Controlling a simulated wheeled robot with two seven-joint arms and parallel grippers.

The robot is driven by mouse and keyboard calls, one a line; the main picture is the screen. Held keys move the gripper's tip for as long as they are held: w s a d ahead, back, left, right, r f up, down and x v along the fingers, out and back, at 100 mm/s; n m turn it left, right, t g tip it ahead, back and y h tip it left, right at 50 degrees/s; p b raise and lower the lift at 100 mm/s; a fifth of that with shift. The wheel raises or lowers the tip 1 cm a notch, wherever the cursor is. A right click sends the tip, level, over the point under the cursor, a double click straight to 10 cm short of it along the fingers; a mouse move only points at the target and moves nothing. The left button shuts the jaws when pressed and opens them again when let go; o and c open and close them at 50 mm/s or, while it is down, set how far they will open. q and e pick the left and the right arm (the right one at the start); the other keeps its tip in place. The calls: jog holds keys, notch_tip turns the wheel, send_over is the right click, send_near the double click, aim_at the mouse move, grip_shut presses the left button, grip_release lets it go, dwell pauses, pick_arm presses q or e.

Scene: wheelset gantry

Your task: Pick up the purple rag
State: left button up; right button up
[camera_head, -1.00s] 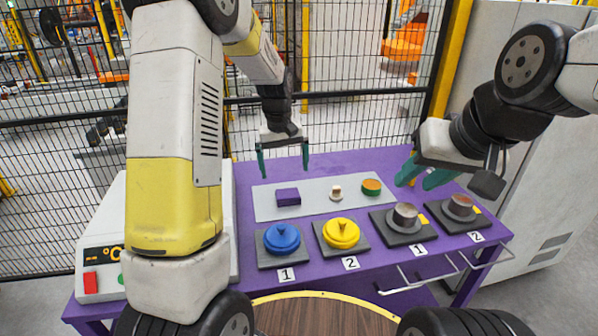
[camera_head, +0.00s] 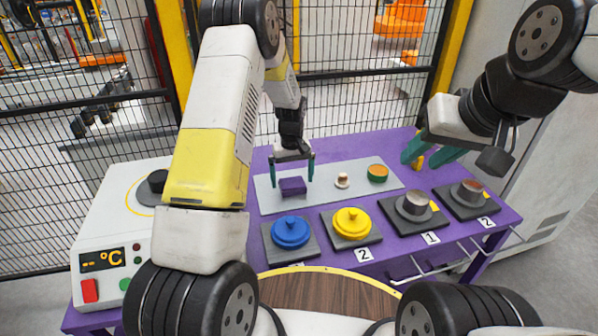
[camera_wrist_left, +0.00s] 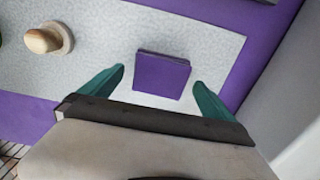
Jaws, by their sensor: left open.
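The purple rag (camera_head: 292,186) is a small folded block lying on the light grey mat on the purple table. It also shows in the left wrist view (camera_wrist_left: 161,75). My left gripper (camera_head: 292,180) is open, with its teal fingers on either side of the rag in the head view. In the left wrist view the open fingers (camera_wrist_left: 160,88) flank the rag's near edge, with gaps on both sides. My right gripper (camera_head: 432,158) is over the right back part of the table, its teal fingers apart and empty.
On the grey mat (camera_head: 330,202) stand a small cream-topped piece (camera_head: 342,180) and a green and orange round piece (camera_head: 377,173). Along the front are a blue lid (camera_head: 291,231), a yellow lid (camera_head: 352,222) and two grey cylinders on pads. A temperature box (camera_head: 110,235) stands at left.

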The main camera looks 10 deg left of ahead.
aim_at(293, 182)
pick_arm(q)
jog(key=shift+f, duration=0.35)
jog(key=c, duration=1.4)
jog(key=shift+r, duration=0.2)
notch_tip(293, 182, up, 10)
jog(key=shift+f, duration=0.15)
jog(key=o, duration=0.5)
jog(key=c, duration=0.3)
jog(key=shift+d, duration=0.15)
jog(key=shift+c, duration=0.3)
